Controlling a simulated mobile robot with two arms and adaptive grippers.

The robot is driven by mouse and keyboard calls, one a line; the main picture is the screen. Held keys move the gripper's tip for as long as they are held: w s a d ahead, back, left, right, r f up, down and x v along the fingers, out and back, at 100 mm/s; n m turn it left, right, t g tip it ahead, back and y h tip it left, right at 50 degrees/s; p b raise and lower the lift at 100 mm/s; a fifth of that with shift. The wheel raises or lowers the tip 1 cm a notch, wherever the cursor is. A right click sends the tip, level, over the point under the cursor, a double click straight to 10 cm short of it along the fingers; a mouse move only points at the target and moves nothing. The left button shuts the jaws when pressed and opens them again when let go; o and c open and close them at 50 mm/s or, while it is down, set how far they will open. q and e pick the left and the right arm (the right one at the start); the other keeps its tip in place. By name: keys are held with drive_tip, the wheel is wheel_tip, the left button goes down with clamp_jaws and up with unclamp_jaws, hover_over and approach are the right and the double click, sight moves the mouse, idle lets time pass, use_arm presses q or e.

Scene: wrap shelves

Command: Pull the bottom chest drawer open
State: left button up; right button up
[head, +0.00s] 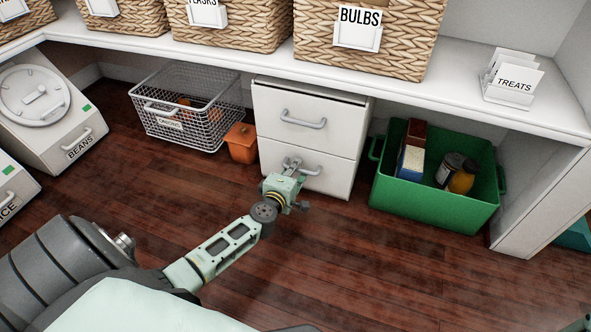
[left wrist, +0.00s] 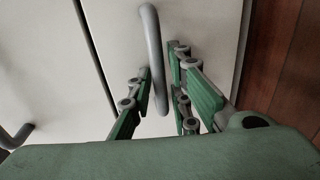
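The white chest (head: 308,130) stands on the floor under the shelf, with two drawers and grey bar handles. The bottom drawer (head: 335,180) looks shut, its front flush with the top drawer. My left gripper (head: 292,168) is at the bottom drawer's handle (head: 313,171) and hides part of it. In the left wrist view, my left gripper's fingers (left wrist: 160,88) are apart, one on each side of the handle (left wrist: 151,45). A firm grip does not show.
A wire basket (head: 200,122) and an orange pot (head: 241,143) stand left of the chest. A green crate (head: 435,203) with several items stands to its right. The wooden floor (head: 370,270) in front of the chest is clear apart from my arm.

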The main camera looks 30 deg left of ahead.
use_arm(q)
clamp_jaws()
drive_tip(key=f+p+v, duration=0.3)
drive_tip(key=f+v, duration=0.1)
drive_tip(key=v, duration=1.6)
drive_tip(key=shift+s, duration=0.4)
drive_tip(key=shift+d, duration=0.15)
drive_tip(key=shift+o, duration=0.6)
unclamp_jaws()
